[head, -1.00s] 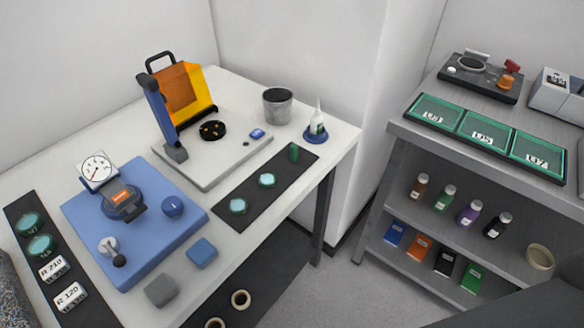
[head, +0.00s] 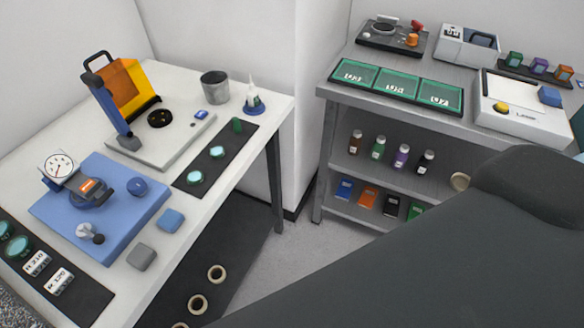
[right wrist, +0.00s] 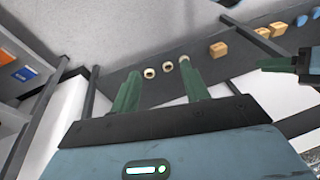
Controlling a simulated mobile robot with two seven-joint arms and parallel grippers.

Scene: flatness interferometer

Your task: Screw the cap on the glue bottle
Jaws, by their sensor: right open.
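The glue bottle (head: 253,97) is white with a pointed nozzle. It stands upright in a blue round base at the far right corner of the white table.
The blue instrument (head: 100,205) and the grey plate with an orange shield (head: 130,90) fill much of the table. A metal cup (head: 215,86) stands left of the bottle. A grey shelf unit (head: 330,120) is at right. My dark arm covers the lower right.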

